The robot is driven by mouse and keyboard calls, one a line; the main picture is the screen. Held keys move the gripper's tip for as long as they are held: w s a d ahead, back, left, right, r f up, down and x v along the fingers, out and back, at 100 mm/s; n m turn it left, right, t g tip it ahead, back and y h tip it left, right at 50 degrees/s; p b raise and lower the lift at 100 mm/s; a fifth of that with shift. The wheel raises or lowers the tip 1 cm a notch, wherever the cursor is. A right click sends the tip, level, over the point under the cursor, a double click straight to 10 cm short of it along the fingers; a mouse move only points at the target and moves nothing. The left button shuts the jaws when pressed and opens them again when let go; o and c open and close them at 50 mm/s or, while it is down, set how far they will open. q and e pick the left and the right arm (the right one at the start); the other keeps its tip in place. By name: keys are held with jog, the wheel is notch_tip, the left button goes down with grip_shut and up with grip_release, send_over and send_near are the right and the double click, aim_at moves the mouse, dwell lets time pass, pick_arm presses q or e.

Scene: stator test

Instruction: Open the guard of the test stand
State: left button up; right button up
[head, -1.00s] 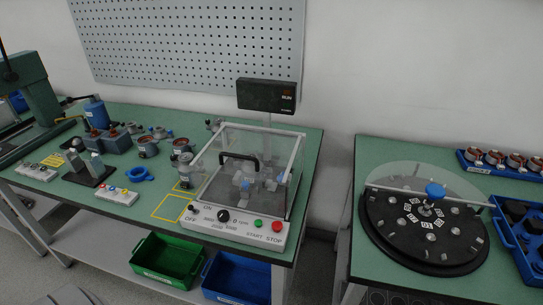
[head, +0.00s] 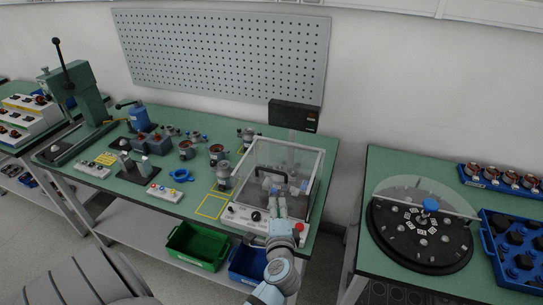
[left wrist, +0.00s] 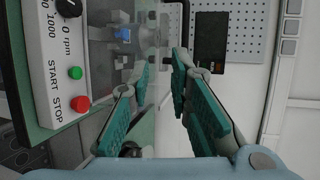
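The test stand has a white control panel (head: 240,214) at its front. Its guard (head: 300,158) is a clear box that stands lowered over the stand's inside, with a black handle (head: 273,171) on it. My left gripper (head: 280,196) is in front of the guard, near the handle, and hides part of the panel. In the left wrist view its two teal fingers (left wrist: 163,62) are apart with nothing between them. The green and red buttons show there at the left. I cannot tell whether a finger touches the guard. My right gripper is not in view.
A black display box (head: 295,115) stands behind the guard. Motor parts, a blue ring (head: 181,175) and a button box (head: 165,193) lie to the left on the green bench. Green (head: 195,246) and blue bins are below. A round dark turntable (head: 420,250) is on the right bench.

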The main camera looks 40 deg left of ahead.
pick_arm(q)
notch_tip(320, 180, up, 4)
jog(key=a+y, duration=0.1)
send_near(272, 172)
jog(key=r+x, duration=0.1)
jog(key=x, duration=0.3)
jog(key=b+x, duration=0.1)
jog(key=x, duration=0.1)
jog(key=f+b+x, duration=0.1)
jog(key=x, duration=0.1)
jog(key=b+x, duration=0.1)
jog(key=x, duration=0.1)
jog(key=shift+a+f, duration=0.1)
jog(key=shift+f, duration=0.2)
jog(key=shift+w+a+r, duration=0.15)
jog(key=shift+w, duration=0.05)
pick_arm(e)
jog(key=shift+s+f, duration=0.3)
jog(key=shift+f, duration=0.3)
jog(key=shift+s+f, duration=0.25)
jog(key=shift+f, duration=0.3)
pick_arm(q)
grip_shut()
